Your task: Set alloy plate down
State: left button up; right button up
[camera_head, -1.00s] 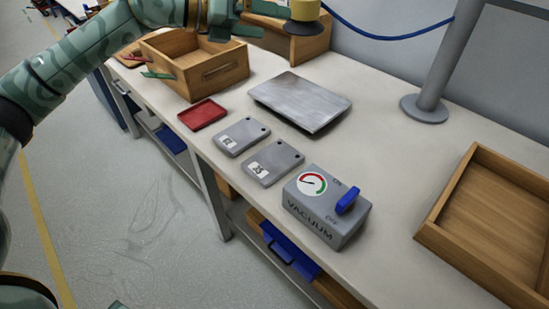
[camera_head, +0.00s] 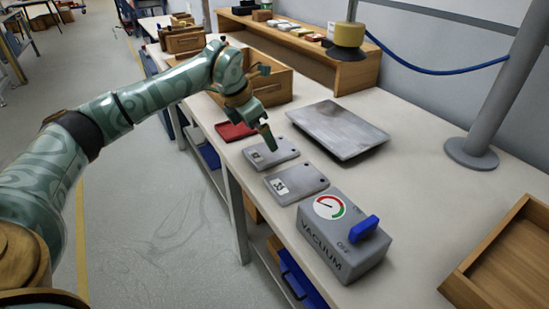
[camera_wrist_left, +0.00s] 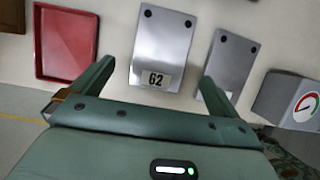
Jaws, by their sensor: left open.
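A large brushed metal plate (camera_head: 338,130) lies on the workbench (camera_head: 400,215). In front of it lie two small grey metal plates, one (camera_head: 262,155) below my left gripper (camera_head: 266,108) and one (camera_head: 297,184) nearer the gauge box. In the left wrist view the first small plate (camera_wrist_left: 160,45) carries a label that reads like G2, and it lies between and beyond the fingers of my left gripper (camera_wrist_left: 156,77). The second small plate (camera_wrist_left: 228,62) is partly behind the right finger there. My left gripper is open and empty. I cannot tell which plate is the alloy one.
A grey VACUUM box (camera_head: 340,245) with a gauge and blue lever stands at the near edge. A red tray (camera_head: 232,131) and wooden box (camera_head: 272,85) lie behind. A wooden tray (camera_head: 505,260) is at right.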

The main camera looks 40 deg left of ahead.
aim_at(268, 151)
pick_arm(q)
jog(key=shift+x, duration=0.75)
jog(key=b+x, duration=0.3)
jog(key=x, duration=0.2)
jog(key=shift+w+f+b, duration=0.1)
jog(key=shift+w+b, duration=0.05)
jog(key=shift+b, duration=0.15)
jog(key=shift+r, duration=0.2)
jog(key=c, duration=1.4)
pick_arm(e)
jog(key=f, duration=0.1)
jog(key=d, duration=0.1)
jog(key=d+f, duration=0.1)
jog(key=shift+w+f+n, duration=0.25)
jog(key=shift+f+n, duration=0.05)
jog(key=shift+f, duration=0.05)
pick_arm(q)
jog(key=shift+r, duration=0.1)
